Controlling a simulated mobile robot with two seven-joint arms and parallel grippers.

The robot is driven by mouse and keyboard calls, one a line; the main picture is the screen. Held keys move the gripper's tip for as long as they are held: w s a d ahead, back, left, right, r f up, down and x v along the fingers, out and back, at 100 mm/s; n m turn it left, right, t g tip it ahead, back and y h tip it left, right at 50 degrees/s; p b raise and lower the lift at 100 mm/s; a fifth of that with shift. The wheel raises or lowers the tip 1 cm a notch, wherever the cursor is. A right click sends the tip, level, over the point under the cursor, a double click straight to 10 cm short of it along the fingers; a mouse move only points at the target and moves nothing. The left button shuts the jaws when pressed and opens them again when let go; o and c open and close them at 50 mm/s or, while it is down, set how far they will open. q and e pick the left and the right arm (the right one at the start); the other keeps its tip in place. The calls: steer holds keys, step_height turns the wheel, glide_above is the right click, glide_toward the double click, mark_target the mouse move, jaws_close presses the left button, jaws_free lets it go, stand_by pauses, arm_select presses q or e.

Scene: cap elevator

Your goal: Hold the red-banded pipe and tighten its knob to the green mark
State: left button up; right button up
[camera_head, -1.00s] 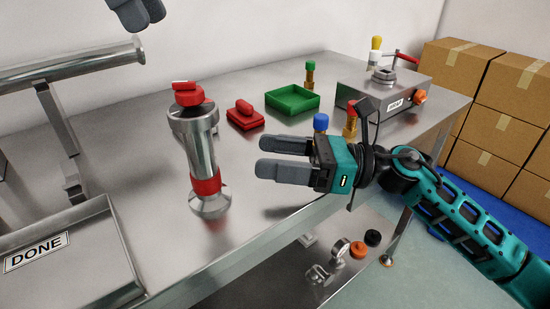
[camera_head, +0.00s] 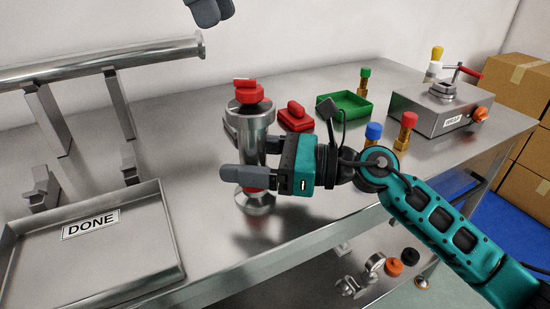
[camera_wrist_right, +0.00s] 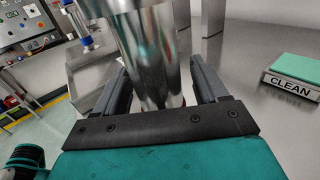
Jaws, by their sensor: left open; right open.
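The silver pipe (camera_head: 254,130) stands upright on the metal table. Its red knob (camera_head: 249,91) is on top, and its red band is mostly hidden behind a finger of my right gripper. My right gripper (camera_head: 245,160) is open, level with the lower half of the pipe. In the right wrist view the pipe (camera_wrist_right: 150,45) stands between the two open fingers; whether they touch it I cannot tell. My left gripper (camera_head: 208,10) is open and empty at the top edge, above and left of the knob, partly cut off. I cannot make out a green mark.
A metal tray labelled DONE (camera_head: 168,230) is at front left, below a horizontal rail (camera_head: 100,64). A red block (camera_head: 296,118), green tray (camera_head: 345,118) and small coloured-top fittings stand to the right. A machine (camera_head: 440,108) is at far right.

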steer(key=shift+w+a, duration=0.1)
steer(key=shift+a, duration=0.4)
jaws_close()
stand_by(0.4)
stand_by(0.5)
